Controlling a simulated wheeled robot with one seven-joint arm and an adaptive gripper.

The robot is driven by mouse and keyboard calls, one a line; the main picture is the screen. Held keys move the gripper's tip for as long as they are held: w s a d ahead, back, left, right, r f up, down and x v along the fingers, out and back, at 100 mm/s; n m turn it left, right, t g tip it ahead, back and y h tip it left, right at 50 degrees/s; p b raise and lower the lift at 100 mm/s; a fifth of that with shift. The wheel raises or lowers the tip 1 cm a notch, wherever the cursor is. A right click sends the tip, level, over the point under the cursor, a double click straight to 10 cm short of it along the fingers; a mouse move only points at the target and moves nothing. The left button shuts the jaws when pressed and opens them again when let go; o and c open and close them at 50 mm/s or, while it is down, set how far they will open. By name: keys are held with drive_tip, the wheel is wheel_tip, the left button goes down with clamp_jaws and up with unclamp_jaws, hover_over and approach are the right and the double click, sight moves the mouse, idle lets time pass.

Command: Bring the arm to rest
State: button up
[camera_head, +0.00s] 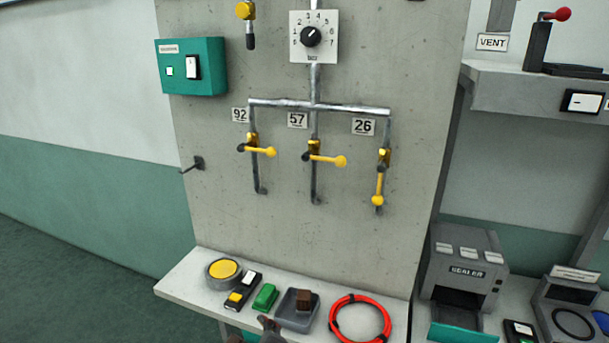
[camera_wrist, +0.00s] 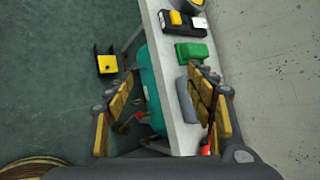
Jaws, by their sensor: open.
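My gripper (camera_wrist: 165,110) is open in the wrist view, with its two padded fingers apart. It points down past the front edge of the white shelf (camera_wrist: 165,60), and nothing shows held between the fingers. In the head view only a small dark part of my gripper or arm shows at the bottom edge, in front of the shelf (camera_head: 192,289). The right finger hides part of the grey tray (camera_wrist: 187,100) in the wrist view.
The shelf holds a yellow button (camera_head: 224,268), a green block (camera_head: 265,297), a grey tray (camera_head: 287,318) with a brown block (camera_head: 304,300), and a red hose coil (camera_head: 360,320). Yellow-handled valves (camera_head: 325,159) are on the panel above. A sealer (camera_head: 465,275) stands right. Open floor lies left.

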drive_tip(key=s+d+r+n+g+y, duration=0.1)
drive_tip(key=s+d+r+n+g, duration=0.15)
drive_tip(key=s+n, duration=0.55)
drive_tip(key=s+d+r+n+g, duration=0.25)
drive_tip(key=s+n, duration=0.25)
drive_tip(key=n, duration=0.5)
drive_tip(key=s+d+r+n+h, duration=0.2)
drive_tip(key=s+d+r, duration=0.2)
drive_tip(key=d, duration=0.8)
drive_tip(key=s+d+r+n+t+h, duration=0.1)
drive_tip(key=s+d+r, duration=0.3)
drive_tip(key=d, duration=0.9)
wheel_tip(320, 180, up, 3)
drive_tip(key=shift+s+d+f+n+h, duration=0.25)
drive_tip(key=shift+n+h, duration=0.25)
drive_tip(key=shift+h, duration=0.4)
drive_tip(key=shift+w, duration=0.15)
drive_tip(key=shift+c, duration=0.7)
